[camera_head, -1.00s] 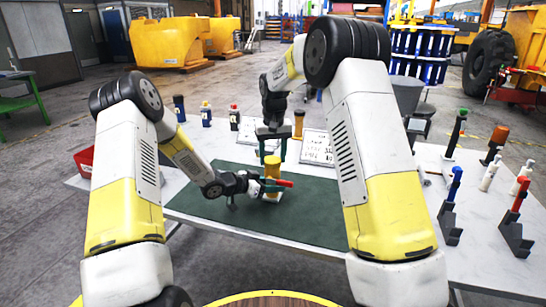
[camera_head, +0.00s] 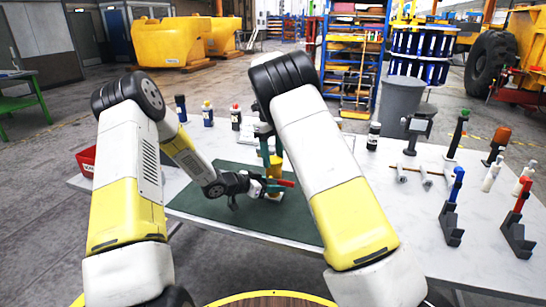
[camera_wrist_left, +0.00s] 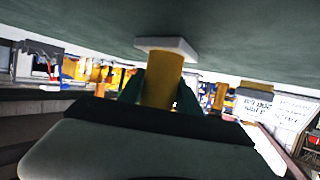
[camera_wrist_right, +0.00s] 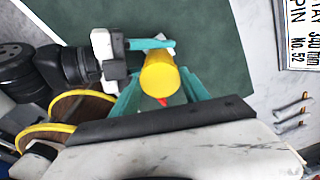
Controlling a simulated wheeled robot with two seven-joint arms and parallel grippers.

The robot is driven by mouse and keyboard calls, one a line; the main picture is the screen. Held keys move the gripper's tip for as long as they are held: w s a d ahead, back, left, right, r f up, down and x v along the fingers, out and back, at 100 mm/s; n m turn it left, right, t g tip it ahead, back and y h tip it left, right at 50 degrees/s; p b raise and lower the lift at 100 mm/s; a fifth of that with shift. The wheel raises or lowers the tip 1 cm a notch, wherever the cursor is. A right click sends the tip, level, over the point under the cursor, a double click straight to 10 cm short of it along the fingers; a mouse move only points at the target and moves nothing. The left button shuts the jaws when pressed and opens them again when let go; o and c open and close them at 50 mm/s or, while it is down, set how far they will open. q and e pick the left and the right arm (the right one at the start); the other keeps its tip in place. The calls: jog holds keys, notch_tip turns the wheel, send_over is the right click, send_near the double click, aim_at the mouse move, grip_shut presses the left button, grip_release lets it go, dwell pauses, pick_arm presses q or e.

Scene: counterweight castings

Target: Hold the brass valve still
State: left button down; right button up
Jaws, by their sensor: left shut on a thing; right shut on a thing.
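The brass valve (camera_head: 274,166) is a yellow cylinder on a white base, with a red bar beside it, standing upright on the green mat (camera_head: 225,208). My left gripper (camera_head: 272,187) comes in low from the left and is shut on it; in the left wrist view its fingers flank the yellow body (camera_wrist_left: 162,82) below the white base (camera_wrist_left: 167,45), as that view is upside down. My right gripper (camera_head: 270,152) comes from above and is shut on the valve near its top; the right wrist view shows the round yellow top (camera_wrist_right: 160,76). My right arm partly hides this gripper in the head view.
Several bottles (camera_head: 207,113) stand along the back of the table. A red bin (camera_head: 87,160) is at the left edge. Blue (camera_head: 454,190) and red (camera_head: 519,202) tools in dark stands are at right, with small metal pins (camera_head: 425,177) nearby. The mat's front left is clear.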

jog(key=m, duration=0.4)
jog(key=shift+w+d+m, duration=0.1)
jog(key=shift+m, duration=0.2)
jog(key=o, duration=1.3)
jog(key=shift+r, duration=2.25)
jog(key=shift+c, duration=0.4)
